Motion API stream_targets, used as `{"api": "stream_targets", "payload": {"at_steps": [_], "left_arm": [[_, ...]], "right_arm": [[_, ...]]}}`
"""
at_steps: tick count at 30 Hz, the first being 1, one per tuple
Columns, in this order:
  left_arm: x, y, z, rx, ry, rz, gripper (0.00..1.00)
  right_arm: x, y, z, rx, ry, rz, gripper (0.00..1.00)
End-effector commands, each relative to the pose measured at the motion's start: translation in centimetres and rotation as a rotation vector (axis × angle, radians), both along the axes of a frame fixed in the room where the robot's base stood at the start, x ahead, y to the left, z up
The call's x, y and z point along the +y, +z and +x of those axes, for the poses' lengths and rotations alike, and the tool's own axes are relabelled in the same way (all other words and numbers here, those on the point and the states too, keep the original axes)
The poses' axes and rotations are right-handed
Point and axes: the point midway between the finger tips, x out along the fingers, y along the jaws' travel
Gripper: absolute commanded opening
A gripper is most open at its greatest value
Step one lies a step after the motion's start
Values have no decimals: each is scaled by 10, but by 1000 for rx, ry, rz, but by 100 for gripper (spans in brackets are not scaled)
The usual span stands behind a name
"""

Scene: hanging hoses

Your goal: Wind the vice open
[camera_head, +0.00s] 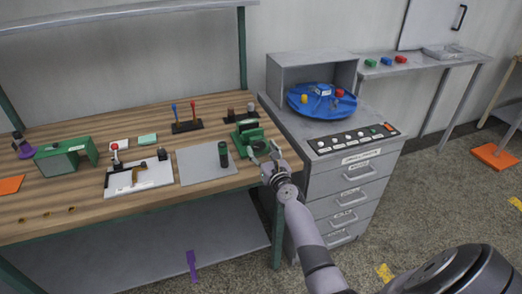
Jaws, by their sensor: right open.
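The green vice (247,133) stands at the right front end of the wooden workbench (60,215). My right gripper (264,154) is open at the vice's front right side, very close to it. I cannot tell whether the fingers touch the vice or its handle. The handle is too small to make out clearly beside the fingers, and the gap between the vice's jaws is not clear. My left gripper is not in view.
A grey mat (205,165) with a dark green cylinder (223,154) lies left of the vice. A drawer cabinet (350,190) with a blue round tray (318,108) and a button panel (352,139) stands right of the bench. Red and blue levers (186,122) stand behind.

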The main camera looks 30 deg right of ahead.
Motion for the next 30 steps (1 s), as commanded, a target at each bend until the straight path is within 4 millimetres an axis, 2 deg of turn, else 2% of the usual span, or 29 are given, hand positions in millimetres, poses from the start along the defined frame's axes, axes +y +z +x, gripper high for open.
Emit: {"api": "stream_targets", "payload": {"at_steps": [4,14,30], "left_arm": [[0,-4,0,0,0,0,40],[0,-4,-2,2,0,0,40],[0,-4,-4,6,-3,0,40]], "right_arm": [[-3,-1,12,0,-1,0,57],[-4,0,15,0,-1,0,57],[-4,0,14,0,-1,0,21]]}}
